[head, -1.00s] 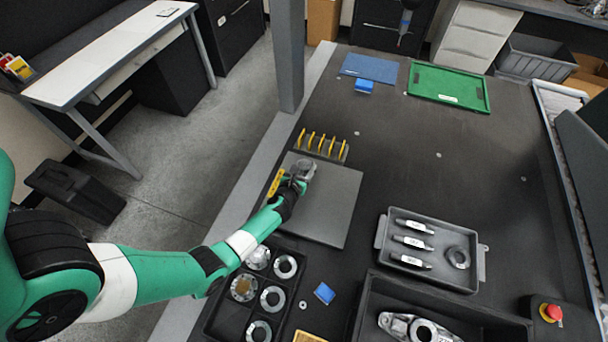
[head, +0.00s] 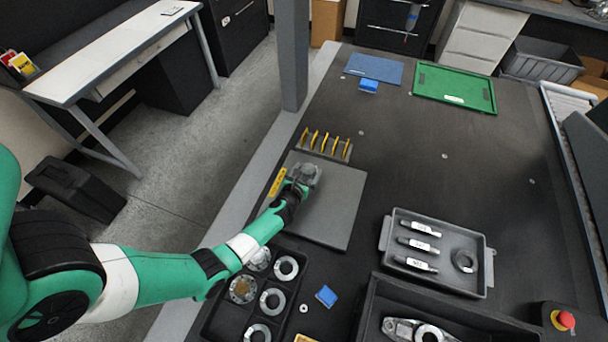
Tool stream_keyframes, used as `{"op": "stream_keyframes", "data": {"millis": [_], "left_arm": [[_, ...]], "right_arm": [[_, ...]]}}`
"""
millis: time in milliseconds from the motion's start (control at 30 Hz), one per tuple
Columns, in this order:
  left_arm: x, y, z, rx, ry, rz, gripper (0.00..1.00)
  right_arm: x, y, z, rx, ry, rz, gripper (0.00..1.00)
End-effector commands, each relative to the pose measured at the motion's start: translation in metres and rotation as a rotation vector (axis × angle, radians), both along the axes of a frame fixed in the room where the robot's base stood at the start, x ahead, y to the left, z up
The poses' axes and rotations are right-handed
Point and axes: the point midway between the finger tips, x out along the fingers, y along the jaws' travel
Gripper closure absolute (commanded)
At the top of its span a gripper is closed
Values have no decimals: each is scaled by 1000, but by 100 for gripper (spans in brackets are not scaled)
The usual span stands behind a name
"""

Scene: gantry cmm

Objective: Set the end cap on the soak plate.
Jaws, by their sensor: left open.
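The soak plate (head: 335,208) is a flat grey square plate on the dark table, left of centre, with a yellow label (head: 278,182) at its left edge. A grey metallic part, seemingly the end cap (head: 308,173), is at the plate's upper left area. My left gripper (head: 299,184) is open right at this part, over the plate. The fingers partly hide the part, and I cannot tell whether they touch it or whether it rests fully on the plate. My right gripper is not in view.
A rack with yellow pieces (head: 325,145) stands just behind the plate. A compartment tray of metal rings (head: 272,300) is in front. A grey tray with labelled cylinders (head: 440,285) and a dark bin (head: 370,310) are to the right. The table's middle is clear.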

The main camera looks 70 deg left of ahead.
Motion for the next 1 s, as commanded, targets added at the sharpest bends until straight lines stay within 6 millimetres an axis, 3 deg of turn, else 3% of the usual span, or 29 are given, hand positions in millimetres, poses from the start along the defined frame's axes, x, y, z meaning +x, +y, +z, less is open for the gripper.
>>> {"op": "stream_keyframes", "data": {"millis": [300, 533, 1000], "left_arm": [[-39, -41, 29, 0, 3, -4, 9], [-69, -73, 44, 0, 3, -4, 9], [-77, -80, 47, 1, -1, 0, 9]], "right_arm": [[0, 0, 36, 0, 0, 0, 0], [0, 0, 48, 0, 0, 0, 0], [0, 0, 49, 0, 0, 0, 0]]}}
